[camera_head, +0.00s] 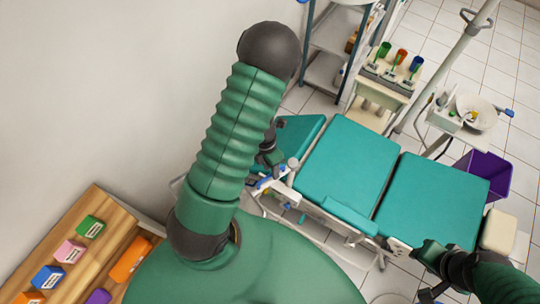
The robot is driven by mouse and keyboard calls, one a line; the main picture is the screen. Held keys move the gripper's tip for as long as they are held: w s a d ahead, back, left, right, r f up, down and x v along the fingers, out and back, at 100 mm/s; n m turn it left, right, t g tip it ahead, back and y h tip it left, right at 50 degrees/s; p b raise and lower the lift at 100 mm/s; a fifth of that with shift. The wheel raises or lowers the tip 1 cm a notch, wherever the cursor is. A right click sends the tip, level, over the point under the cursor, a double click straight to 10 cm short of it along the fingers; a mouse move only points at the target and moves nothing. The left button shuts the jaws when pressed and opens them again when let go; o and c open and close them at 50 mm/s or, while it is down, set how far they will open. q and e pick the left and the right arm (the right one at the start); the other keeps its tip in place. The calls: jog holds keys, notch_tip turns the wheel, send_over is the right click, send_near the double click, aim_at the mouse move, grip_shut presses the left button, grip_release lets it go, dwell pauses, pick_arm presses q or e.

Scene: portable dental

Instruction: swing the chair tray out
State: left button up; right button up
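The teal dental chair (350,162) stretches across the middle, its pads lying flat. A small pale part with blue pieces (283,187) sits at its left end; I cannot tell for sure whether this is the chair tray. My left arm rises in front of it and bends down behind. My dark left gripper (268,158) shows small beside the arm, just above the pale part; I cannot tell whether they touch or whether its fingers are open.
A cart with coloured cups (387,75) and a shelf rack (330,50) stand behind the chair. A white basin unit (475,112), a pole and a purple bin (488,172) are at the right. A wooden shelf with coloured boxes (70,251) is at the lower left.

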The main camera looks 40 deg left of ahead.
pick_arm(q)
jog(key=a+r+p, duration=0.2)
jog(key=a+r, duration=0.1)
jog(key=r, duration=1.2)
jog(key=shift+w+r, duration=0.25)
jog(key=shift+w, duration=0.15)
jog(key=shift+f, duration=0.1)
